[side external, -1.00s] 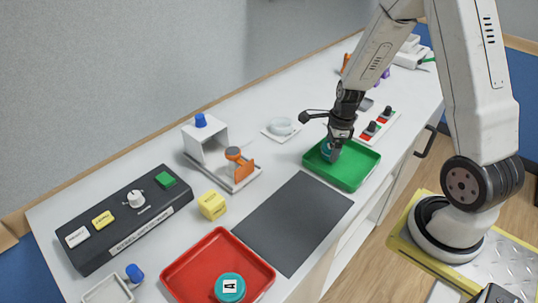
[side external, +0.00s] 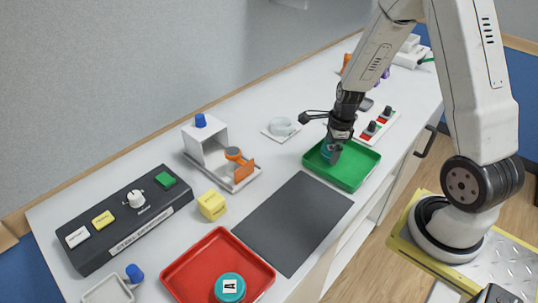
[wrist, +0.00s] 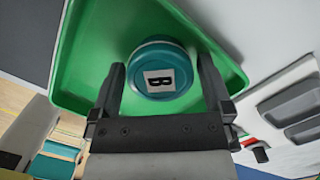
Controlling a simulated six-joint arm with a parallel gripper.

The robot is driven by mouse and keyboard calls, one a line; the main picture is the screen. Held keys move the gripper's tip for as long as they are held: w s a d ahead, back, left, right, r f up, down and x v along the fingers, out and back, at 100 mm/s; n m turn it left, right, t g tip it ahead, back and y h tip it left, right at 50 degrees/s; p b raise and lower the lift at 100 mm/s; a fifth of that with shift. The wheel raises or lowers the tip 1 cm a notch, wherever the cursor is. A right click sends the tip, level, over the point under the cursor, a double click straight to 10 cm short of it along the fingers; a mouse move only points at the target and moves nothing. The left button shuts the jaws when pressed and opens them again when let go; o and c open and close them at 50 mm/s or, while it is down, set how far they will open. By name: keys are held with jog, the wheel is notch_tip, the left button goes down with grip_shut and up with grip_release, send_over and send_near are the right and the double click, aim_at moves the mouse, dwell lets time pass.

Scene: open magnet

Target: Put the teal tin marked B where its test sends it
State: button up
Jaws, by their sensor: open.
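The teal tin marked B (wrist: 163,72) sits in the green tray (side external: 365,165), and its B label faces up in the wrist view. In the side view the tin (side external: 326,151) is partly hidden by my gripper. My gripper (wrist: 162,64) is open, with one finger on each side of the tin. There seems to be a small gap between the fingers and the tin. A second teal tin, marked A (side external: 230,287), stands in the red tray (side external: 187,272) at the front.
A dark grey mat (side external: 293,222) lies between the two trays. A black control box (side external: 128,221), a yellow cube (side external: 212,205) and a white stand with an orange clamp (side external: 222,160) are to the left. A switch panel (side external: 377,127) is just behind the green tray.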

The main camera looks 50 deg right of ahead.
notch_tip(320, 180, up, 12)
jog(key=s+d, duration=0.1)
dwell(0.8)
dwell(0.5)
jog(key=s+a+f+n, duration=0.1)
jog(key=a+n, duration=0.6)
jog(key=n, duration=0.6)
jog(key=s+a+f+n+t+h, duration=0.1)
jog(key=s+a+n, duration=0.1)
jog(key=a+n, duration=0.6)
jog(key=n, duration=0.6)
jog(key=shift+s+a+f+t, duration=0.2)
jog(key=shift+s+a+t, duration=0.05)
jog(key=shift+t, duration=0.05)
